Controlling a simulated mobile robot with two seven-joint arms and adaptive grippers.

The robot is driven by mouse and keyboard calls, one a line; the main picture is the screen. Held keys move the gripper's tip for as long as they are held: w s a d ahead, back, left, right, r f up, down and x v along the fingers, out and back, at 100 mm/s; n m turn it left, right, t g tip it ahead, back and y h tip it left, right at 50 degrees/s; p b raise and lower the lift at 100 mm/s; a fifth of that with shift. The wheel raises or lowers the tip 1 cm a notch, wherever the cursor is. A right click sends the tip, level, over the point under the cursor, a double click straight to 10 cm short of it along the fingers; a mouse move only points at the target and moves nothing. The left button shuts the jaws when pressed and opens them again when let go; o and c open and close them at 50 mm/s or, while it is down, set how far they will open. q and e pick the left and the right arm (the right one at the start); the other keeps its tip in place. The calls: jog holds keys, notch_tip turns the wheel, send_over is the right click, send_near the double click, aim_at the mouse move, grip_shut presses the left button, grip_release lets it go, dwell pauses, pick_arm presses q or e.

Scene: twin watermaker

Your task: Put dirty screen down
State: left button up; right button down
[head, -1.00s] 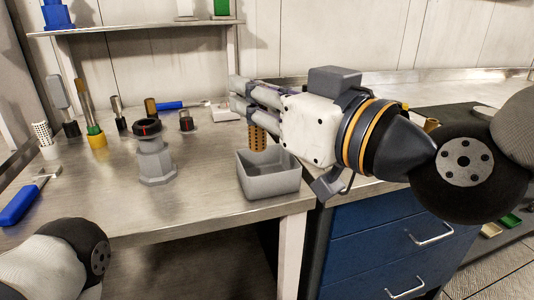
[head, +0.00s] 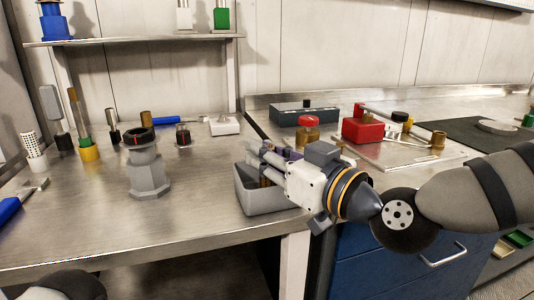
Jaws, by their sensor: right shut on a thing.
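The dirty screen (head: 265,181) is a brown perforated cylinder, mostly hidden behind my fingers and the bin's wall. My right gripper (head: 258,163) comes in from the right and is shut on it, with the fingertips low over the grey open bin (head: 262,199). The screen's lower end seems to be inside the bin; whether it touches the bottom is hidden. The bin stands at the right front edge of the steel bench. My left gripper is out of view; only a part of my left arm shows at the lower left.
A grey housing (head: 147,171) stands left of the bin. A white perforated screen (head: 33,148) and several upright tools stand at the far left. A red box (head: 363,131) and an amber-brown jar (head: 307,131) stand on the right counter. Bare bench lies between housing and bin.

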jog(key=shift+f, duration=0.2)
jog(key=c, duration=1.4)
grip_release()
jog(key=shift+c, duration=0.2)
